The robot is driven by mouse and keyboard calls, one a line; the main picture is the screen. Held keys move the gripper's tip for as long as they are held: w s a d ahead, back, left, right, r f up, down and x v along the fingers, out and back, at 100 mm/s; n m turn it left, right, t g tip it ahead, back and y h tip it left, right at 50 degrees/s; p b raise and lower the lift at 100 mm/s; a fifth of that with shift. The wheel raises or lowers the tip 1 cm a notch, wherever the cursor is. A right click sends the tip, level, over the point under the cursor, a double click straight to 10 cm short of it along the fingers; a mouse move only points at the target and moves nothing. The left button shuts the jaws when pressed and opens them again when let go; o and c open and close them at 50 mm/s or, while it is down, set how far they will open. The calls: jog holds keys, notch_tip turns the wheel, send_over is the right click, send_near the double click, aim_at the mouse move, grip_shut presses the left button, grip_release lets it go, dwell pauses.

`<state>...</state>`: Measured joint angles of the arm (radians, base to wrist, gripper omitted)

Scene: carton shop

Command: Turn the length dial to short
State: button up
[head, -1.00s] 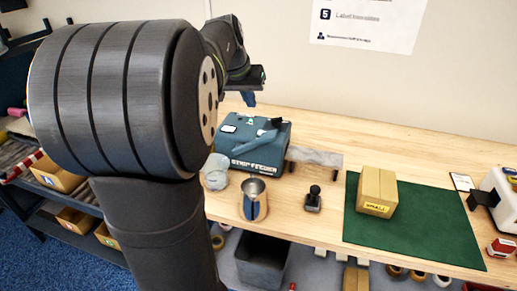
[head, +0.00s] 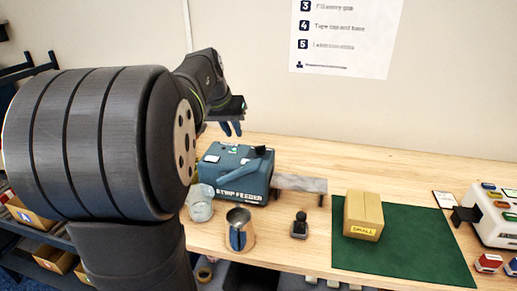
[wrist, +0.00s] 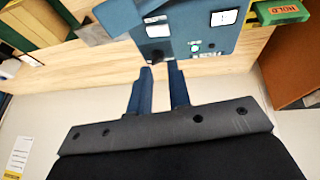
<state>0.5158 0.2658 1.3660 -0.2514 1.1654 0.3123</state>
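The strip feeder (head: 226,184) is a blue-grey box at the back of the bench in the head view, with white labels and a dark lever on top. In the wrist view the feeder (wrist: 183,38) is at the top, with two white labels, a small lit button and a dark round knob (wrist: 155,55). I cannot read which knob is the length dial or where it is set. My gripper (wrist: 160,70) has two blue fingers standing apart with nothing between them. In the head view my gripper (head: 231,128) is above the feeder's back, clear of it.
A small carton (head: 363,214) sits on a green mat (head: 420,245). The wrist view shows a green HOLD block (wrist: 283,11).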

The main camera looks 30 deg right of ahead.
jog(key=shift+o, duration=1.3)
jog(key=w+d+r+m+g, duration=0.2)
jog(key=w+d+r+m, duration=0.1)
jog(key=w+m, duration=0.3)
jog(key=shift+d+r+m, duration=0.3)
jog(key=shift+d+m, duration=0.2)
jog(key=shift+m, duration=0.6)
jog(key=m, duration=0.1)
send_near(256, 147)
jog(key=x, duration=0.8)
jog(key=shift+f, duration=0.35)
grip_shut()
